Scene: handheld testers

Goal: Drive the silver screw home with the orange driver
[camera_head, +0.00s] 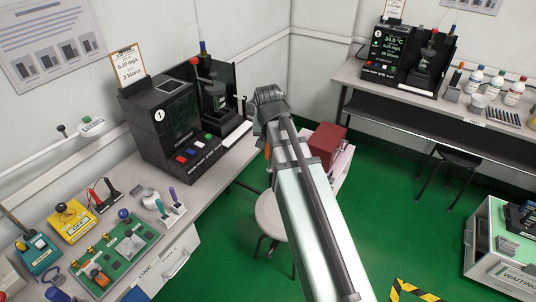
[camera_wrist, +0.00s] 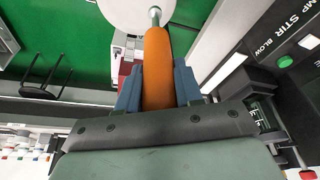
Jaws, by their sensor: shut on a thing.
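The orange driver (camera_wrist: 157,75) is held between the blue fingers of my gripper (camera_wrist: 158,88) in the wrist view. Its grey shaft points away from the gripper, toward the top of that view, over a white round surface. In the head view my arm reaches out over the floor, right of the left bench. A small bit of orange, likely the driver (camera_head: 267,152), shows beside the arm's end; the fingers are hidden there. I cannot make out the silver screw in either view.
A black tester (camera_head: 178,125) stands on the left bench, left of my arm's end. A white stool (camera_head: 270,213) and a red box (camera_head: 327,143) are close to the arm. A green board (camera_head: 118,252) lies on the bench's near part. Green floor is open to the right.

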